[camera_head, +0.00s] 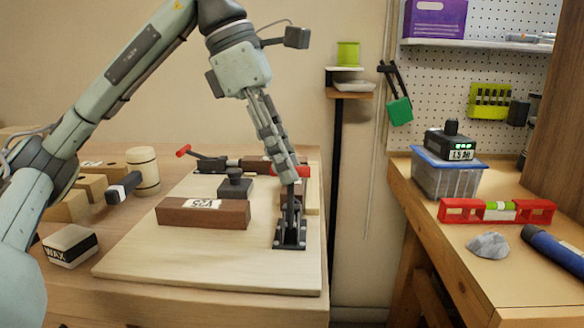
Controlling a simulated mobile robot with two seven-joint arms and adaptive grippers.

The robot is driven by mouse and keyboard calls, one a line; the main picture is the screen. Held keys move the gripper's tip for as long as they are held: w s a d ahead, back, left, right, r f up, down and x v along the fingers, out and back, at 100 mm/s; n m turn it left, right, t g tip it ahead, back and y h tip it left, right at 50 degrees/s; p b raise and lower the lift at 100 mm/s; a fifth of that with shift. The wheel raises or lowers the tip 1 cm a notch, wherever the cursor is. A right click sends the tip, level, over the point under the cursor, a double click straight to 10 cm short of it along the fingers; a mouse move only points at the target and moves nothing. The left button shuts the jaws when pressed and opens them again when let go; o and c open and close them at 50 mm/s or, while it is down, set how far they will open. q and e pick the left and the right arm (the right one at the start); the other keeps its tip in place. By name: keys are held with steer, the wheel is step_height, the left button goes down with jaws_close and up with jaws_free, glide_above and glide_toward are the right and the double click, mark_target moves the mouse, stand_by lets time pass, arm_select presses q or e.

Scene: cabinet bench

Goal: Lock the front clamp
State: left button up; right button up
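The front clamp (290,232) is a black toggle clamp on a dark base plate near the right front of the pale wooden board. Its narrow black upper part stands upright. My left gripper (289,180) points down from above, its fingertips at the top of this clamp and overlapping it in the picture. The fingers appear close together from this side, and whether they grip anything is hidden. My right gripper is not in view.
A second clamp (210,163) with a red-tipped handle lies at the back of the board (200,268). A brown block (203,213) and a dark knob piece (235,185) are left of the front clamp. A mallet (145,171) and wax box (70,246) lie farther left.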

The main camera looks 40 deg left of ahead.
arm_select(q)
steer(key=c, duration=0.6)
steer(key=shift+s, duration=0.1)
steer(key=shift+s+d, duration=0.25)
steer(key=shift+s, duration=0.1)
steer(key=shift+f, duration=0.1)
steer(key=shift+s+d+f+b, duration=0.25)
steer(key=shift+s+d+b, duration=0.05)
steer(key=shift+s, duration=0.2)
